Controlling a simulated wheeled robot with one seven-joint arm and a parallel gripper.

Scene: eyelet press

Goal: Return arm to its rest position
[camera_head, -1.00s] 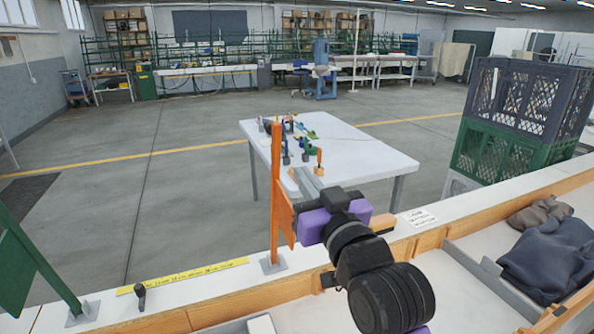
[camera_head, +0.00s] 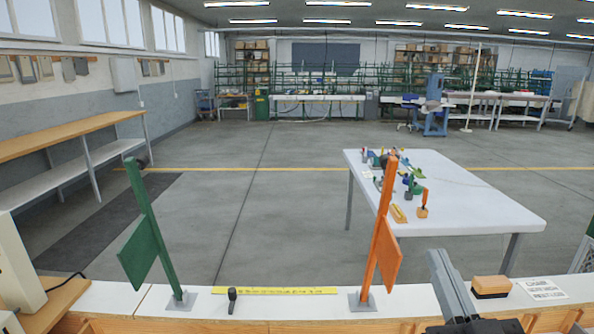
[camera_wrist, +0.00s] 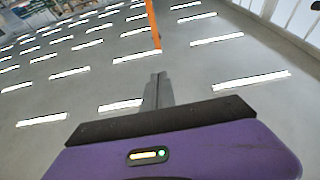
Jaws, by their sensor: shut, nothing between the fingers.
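My gripper (camera_head: 438,257) shows at the lower right of the head view as grey fingers pointing up, with the rest of the arm out of the picture below. In the wrist view the gripper (camera_wrist: 158,78) is shut and empty, its fingers together beyond the purple housing. Ceiling light strips fill the background there. An orange post with a plate (camera_head: 385,250) stands on the bench ledge just left of the gripper, apart from it in the picture. An orange post (camera_wrist: 153,28) also shows beyond the fingertips in the wrist view.
A green post with a plate (camera_head: 143,250) stands on the ledge at left. A small dark knob (camera_head: 232,298), a yellow strip (camera_head: 285,290) and an orange-topped block (camera_head: 490,286) are on the ledge. A white table (camera_head: 480,205) with small parts stands beyond. Open floor lies at left.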

